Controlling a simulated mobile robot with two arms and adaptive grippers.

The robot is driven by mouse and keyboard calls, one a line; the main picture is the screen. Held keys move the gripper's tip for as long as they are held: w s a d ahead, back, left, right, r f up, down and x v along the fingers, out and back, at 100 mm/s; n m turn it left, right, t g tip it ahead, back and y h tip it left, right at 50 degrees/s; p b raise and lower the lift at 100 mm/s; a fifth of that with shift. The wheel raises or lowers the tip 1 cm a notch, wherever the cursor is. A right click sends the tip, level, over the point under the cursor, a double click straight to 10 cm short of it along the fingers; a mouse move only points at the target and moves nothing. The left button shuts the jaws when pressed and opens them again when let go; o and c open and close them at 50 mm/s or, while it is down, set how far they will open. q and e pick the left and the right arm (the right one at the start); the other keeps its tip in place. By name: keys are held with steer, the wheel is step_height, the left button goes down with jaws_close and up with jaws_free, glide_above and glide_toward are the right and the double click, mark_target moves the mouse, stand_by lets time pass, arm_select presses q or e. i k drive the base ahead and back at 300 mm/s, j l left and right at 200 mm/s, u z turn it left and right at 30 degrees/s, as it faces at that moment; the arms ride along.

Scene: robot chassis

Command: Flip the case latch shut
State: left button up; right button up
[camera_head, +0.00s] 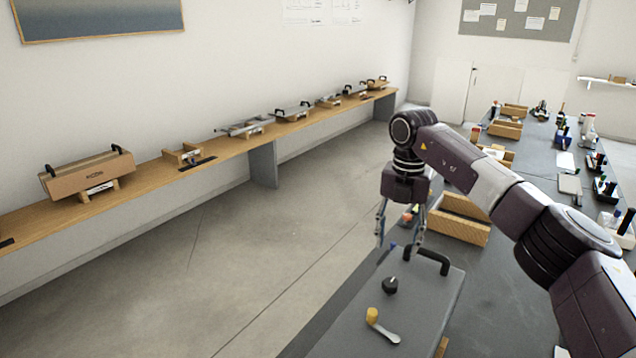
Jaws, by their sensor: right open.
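A dark grey case (425,300) stands on the near end of the dark workbench at the bottom middle. On its top face are a black carry handle (428,259), a round black knob (390,286) and a metal lever (384,328) with a yellow knob (372,315). The lever looks like the latch; I cannot tell whether it is open or shut. My right gripper (400,243) points down, open and empty, above the far end of the case near the black handle. It is apart from the lever. My left gripper is not in view.
A wooden crate (459,233) stands on the bench just beyond the case. More boxes and tools line the bench towards the back. A long wooden shelf (226,146) with several cases runs along the left wall. The floor (240,225) between is clear.

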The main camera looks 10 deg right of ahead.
mark_target(372, 317)
steer(key=k+j, duration=0.5)
steer(key=k, duration=0.15)
steer(key=k+j, duration=0.5)
steer(key=k, duration=0.2)
